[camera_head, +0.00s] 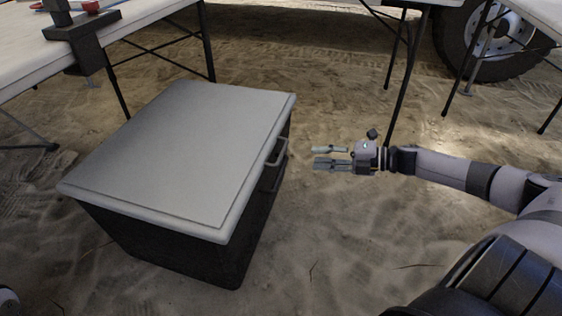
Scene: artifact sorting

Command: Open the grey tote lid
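The grey tote (185,240) stands on the sand left of the middle, with dark sides. Its light grey lid (190,150) lies flat and closed on top. A handle (277,152) sticks out from the lid's right edge. My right gripper (315,157) is to the right of the handle, a short gap away and not touching it. Its two fingers point left toward the handle, with a narrow gap between them and nothing held. My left gripper is not in view; only a small bit of a body part shows at the bottom left corner.
A white folding table (120,40) with a dark stand (80,30) on it is at the upper left, its legs behind the tote. More tables and a vehicle wheel (495,40) are at the upper right. Open sand lies right of the tote.

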